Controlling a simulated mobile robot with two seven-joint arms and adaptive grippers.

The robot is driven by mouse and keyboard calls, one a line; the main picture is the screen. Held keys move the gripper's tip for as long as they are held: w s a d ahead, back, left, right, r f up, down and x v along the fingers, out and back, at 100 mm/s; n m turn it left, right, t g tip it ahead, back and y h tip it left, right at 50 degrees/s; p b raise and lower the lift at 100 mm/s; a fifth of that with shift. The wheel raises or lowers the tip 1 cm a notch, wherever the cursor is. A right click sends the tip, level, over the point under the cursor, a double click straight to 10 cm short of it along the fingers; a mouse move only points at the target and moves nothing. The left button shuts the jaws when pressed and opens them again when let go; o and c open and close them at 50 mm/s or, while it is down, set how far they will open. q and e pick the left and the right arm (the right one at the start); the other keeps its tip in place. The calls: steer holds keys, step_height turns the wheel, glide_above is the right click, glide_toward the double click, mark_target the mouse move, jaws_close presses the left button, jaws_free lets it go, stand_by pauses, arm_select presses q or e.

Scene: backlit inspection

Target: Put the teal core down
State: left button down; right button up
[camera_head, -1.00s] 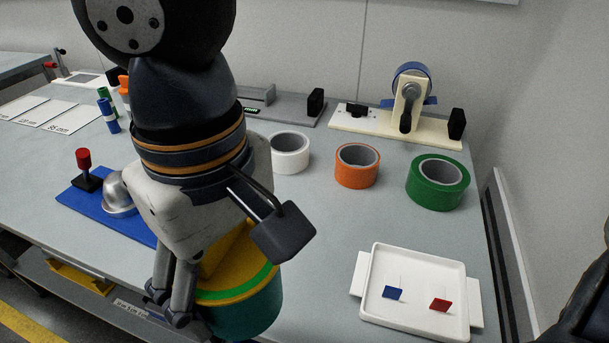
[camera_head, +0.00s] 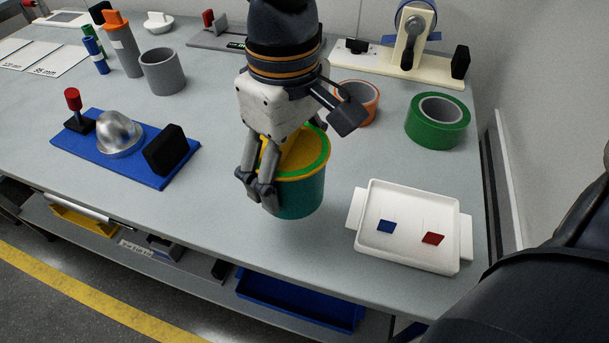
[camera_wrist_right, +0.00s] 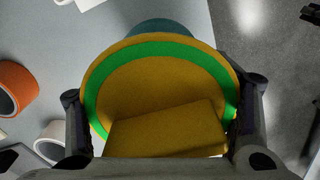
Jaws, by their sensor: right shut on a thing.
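The teal core (camera_head: 302,197) is a teal cylinder with a yellow top and a green ring. My right gripper (camera_head: 283,160) is shut on it from above, near the table's front edge. In the right wrist view the core's yellow top (camera_wrist_right: 160,85) sits between the two fingers, with a strip of teal side beyond. The core looks upright. I cannot tell whether its base touches the table (camera_head: 215,170). My left gripper is not in view.
A white tray (camera_head: 393,249) with blue and red squares stands to the right. Behind are an orange roll (camera_head: 371,108) and a green roll (camera_head: 428,138). A blue board (camera_head: 85,153) with a metal dome lies left, near a grey cylinder (camera_head: 160,79).

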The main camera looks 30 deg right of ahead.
steer(key=d+f, duration=0.1)
steer(key=w+d+f, duration=0.2)
steer(key=f, duration=0.1)
steer(key=shift+d, duration=0.1)
steer(key=shift+c, duration=0.2)
steer(key=f, duration=0.2)
steer(key=shift+w+d+f, duration=0.1)
steer(key=shift+d+f, duration=0.2)
steer(key=shift+f, duration=0.1)
steer(key=shift+w+f, duration=0.1)
steer(key=shift+f, duration=0.3)
steer(key=o, duration=2)
steer(key=shift+f, duration=0.1)
